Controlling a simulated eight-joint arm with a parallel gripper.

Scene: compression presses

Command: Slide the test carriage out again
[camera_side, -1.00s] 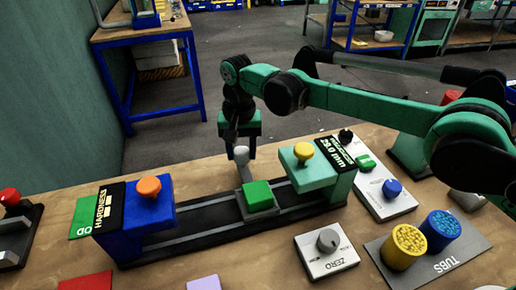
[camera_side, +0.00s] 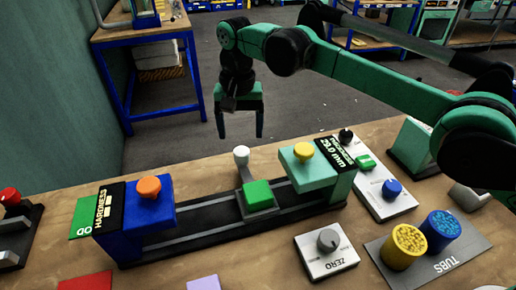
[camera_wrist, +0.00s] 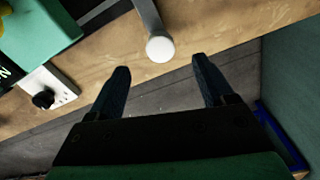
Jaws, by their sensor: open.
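The test carriage is a green block (camera_side: 258,195) on a dark rail (camera_side: 215,226) between the blue hardness press (camera_side: 137,220) and the teal thickness press (camera_side: 316,175). It sits close to the teal press. A grey arm with a white knob (camera_side: 241,153) sticks out from its far side; the knob also shows in the wrist view (camera_wrist: 160,48). My gripper (camera_side: 239,135) is open and empty, above and beyond the knob, at the bench's far edge. In the wrist view its fingers (camera_wrist: 160,75) are spread, with the knob ahead of them and apart from them.
A ZERO panel (camera_side: 327,250) with a grey dial stands at the front. Yellow and blue tubs (camera_side: 422,240) stand at the right. A panel with a blue knob (camera_side: 391,188) is behind them. Open floor lies beyond the bench's far edge.

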